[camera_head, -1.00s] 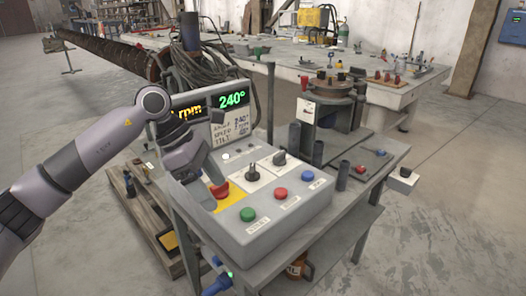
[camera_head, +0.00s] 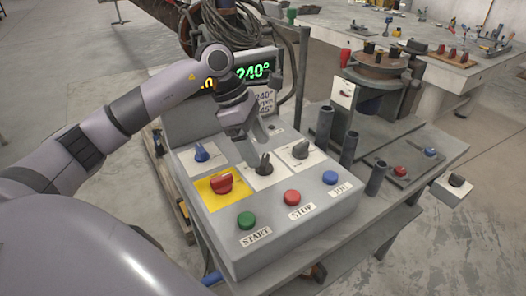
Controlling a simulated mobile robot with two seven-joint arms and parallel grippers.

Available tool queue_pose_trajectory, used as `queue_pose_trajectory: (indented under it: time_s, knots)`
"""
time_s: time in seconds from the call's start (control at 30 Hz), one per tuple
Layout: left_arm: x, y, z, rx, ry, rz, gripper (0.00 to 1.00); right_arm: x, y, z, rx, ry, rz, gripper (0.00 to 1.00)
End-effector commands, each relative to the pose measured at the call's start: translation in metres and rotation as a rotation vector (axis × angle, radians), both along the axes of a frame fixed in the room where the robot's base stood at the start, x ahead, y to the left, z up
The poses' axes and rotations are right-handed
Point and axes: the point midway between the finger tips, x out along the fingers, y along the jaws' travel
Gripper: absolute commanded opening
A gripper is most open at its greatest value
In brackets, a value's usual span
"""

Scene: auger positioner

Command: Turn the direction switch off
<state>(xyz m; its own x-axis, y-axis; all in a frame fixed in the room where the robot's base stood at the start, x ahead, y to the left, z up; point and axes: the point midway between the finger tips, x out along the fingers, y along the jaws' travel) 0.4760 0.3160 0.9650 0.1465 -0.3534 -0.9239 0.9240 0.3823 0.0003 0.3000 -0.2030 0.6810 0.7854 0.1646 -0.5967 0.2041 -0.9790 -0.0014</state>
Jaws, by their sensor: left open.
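The grey control console (camera_head: 290,240) carries several rotary switches. A black knob (camera_head: 264,165) sits on a white plate in the middle, and a grey knob (camera_head: 300,149) sits on another to its right. A blue knob (camera_head: 202,152) is at the back left, above a red knob (camera_head: 221,184) on a yellow plate. The switch labels are too small to read, so I cannot tell which is the direction switch. My left gripper (camera_head: 256,150) is open and points down just behind the black knob; contact is unclear. My right gripper is not in view.
Green START (camera_head: 246,220), red STOP (camera_head: 292,197) and blue (camera_head: 330,178) buttons line the console's front. A display (camera_head: 252,73) reading 240° stands behind my gripper. Upright grey tubes (camera_head: 349,148) stand on the bench to the right.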

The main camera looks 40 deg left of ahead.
Motion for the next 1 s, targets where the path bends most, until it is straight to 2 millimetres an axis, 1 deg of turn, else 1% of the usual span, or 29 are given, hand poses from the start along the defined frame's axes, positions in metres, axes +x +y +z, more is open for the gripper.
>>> queue_pose_trajectory:
  time_s: [0.03,0.2,0.33,0.53,0.57,0.6,0.67,0.7,0.73,1.0]
  knots:
    - [0.0,-0.003,-0.008,-0.001,0.004,-0.001,0.77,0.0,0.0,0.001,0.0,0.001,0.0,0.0]
    - [0.004,-0.01,-0.025,0.0,0.001,0.0,0.77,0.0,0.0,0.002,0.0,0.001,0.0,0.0]
    - [0.005,-0.011,-0.03,0.0,0.0,0.0,0.77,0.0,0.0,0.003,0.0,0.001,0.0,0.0]
    - [0.005,-0.011,-0.03,0.0,0.0,0.0,0.77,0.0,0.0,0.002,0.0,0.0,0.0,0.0]
    - [0.005,-0.011,-0.03,0.0,0.0,0.0,0.74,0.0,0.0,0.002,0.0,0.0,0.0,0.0]
    - [0.005,-0.011,-0.03,0.0,0.0,0.0,0.61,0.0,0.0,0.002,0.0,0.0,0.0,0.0]
    - [0.005,-0.011,-0.03,0.0,0.0,0.0,0.41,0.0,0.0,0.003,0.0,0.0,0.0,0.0]
    - [0.005,-0.011,-0.03,0.0,0.0,0.0,0.28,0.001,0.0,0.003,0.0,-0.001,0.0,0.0]
    - [0.005,-0.011,-0.03,0.0,0.0,0.0,0.21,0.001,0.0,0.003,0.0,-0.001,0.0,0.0]
    - [0.004,-0.011,-0.03,0.0,0.0,0.018,0.21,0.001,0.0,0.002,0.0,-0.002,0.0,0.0]
